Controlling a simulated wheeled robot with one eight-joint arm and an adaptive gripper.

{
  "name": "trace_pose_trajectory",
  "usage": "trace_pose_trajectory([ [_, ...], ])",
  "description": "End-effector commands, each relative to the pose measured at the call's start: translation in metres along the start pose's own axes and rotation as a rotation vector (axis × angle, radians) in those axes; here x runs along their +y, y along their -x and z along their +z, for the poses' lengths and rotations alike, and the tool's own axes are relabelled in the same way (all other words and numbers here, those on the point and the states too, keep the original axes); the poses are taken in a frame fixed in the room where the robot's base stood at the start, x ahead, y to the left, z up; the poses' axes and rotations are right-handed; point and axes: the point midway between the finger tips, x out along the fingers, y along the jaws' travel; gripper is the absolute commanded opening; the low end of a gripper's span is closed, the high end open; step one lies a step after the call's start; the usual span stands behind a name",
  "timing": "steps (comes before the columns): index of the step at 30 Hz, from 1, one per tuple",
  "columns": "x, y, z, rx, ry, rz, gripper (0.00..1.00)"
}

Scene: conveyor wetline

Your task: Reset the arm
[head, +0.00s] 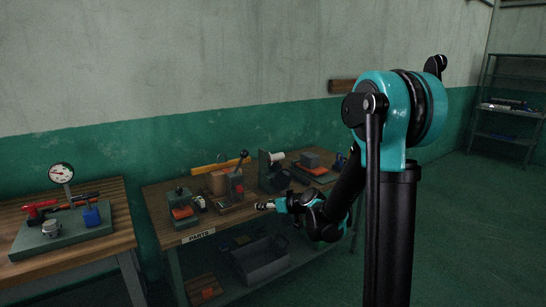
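My arm reaches down from its teal shoulder at the right of the head view, bent at the elbow. My gripper (264,206) is small in the picture, pointing left, over or just in front of the front edge of the parts bench (215,221). I cannot tell from this view whether its fingers are apart or closed, and I see no object clearly in it. Part of the bench's right side is hidden behind my arm.
On the parts bench stand a device with a lever (236,184), a dark angled block (271,176) and several small parts. A grey bin (262,260) sits on its lower shelf. A left bench (70,262) holds a gauge (61,173). Open floor and a shelf rack (507,108) are at right.

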Motion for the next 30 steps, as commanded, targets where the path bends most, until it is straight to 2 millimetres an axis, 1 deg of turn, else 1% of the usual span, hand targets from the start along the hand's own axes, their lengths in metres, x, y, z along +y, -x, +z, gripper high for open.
trace_pose_trajectory([
  [1,-0.002,0.019,0.011,-0.044,-0.016,0.012,0.48],
  [5,-0.006,0.064,0.048,-0.171,-0.074,0.057,0.48],
  [6,-0.007,0.078,0.06,-0.211,-0.093,0.075,0.48],
  [8,-0.008,0.1,0.08,-0.27,-0.124,0.107,0.48],
  [9,-0.008,0.115,0.093,-0.309,-0.147,0.131,0.48],
  [14,-0.01,0.176,0.15,-0.46,-0.241,0.253,0.48],
  [15,-0.01,0.192,0.164,-0.494,-0.266,0.288,0.48],
  [18,-0.01,0.228,0.197,-0.571,-0.325,0.379,0.48],
  [21,-0.01,0.257,0.223,-0.628,-0.374,0.458,0.48],
  [24,-0.01,0.276,0.24,-0.662,-0.408,0.516,0.48],
  [27,-0.01,0.286,0.249,-0.679,-0.425,0.548,0.48],
  [30,-0.009,0.289,0.251,-0.685,-0.431,0.558,0.48],
])
